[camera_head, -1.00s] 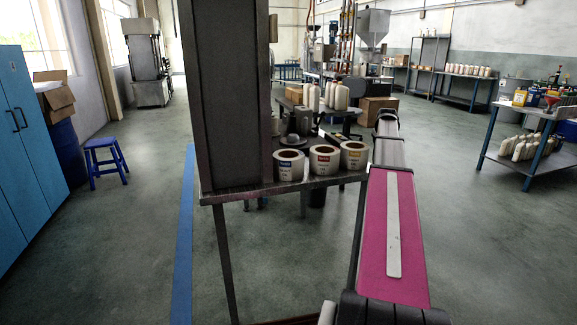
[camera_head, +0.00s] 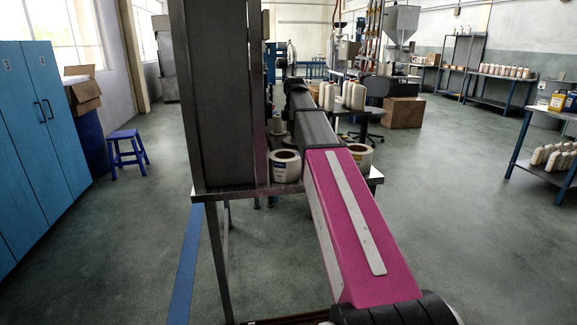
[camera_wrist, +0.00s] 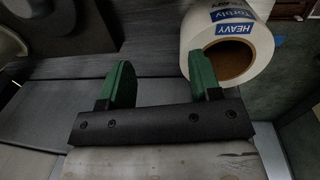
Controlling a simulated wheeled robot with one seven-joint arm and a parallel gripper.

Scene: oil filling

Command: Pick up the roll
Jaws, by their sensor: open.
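A white roll with a blue label reading HEAVY (camera_wrist: 250,50) lies at the upper right of the wrist view, its brown core opening facing me. My gripper (camera_wrist: 160,84) is open, with green fingers apart and only grey surface between them. The right finger overlaps the roll's left edge in the picture; I cannot tell whether they touch. In the head view, a white roll with a blue label (camera_head: 286,166) stands on the table left of my arm. Another roll (camera_head: 359,158) shows right of my arm. My gripper is not clearly visible in the head view.
A dark column (camera_head: 220,90) stands on the table's left side. A blue stool (camera_head: 126,147) and blue lockers (camera_head: 35,130) are on the left. Open floor (camera_head: 470,220) lies to the right.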

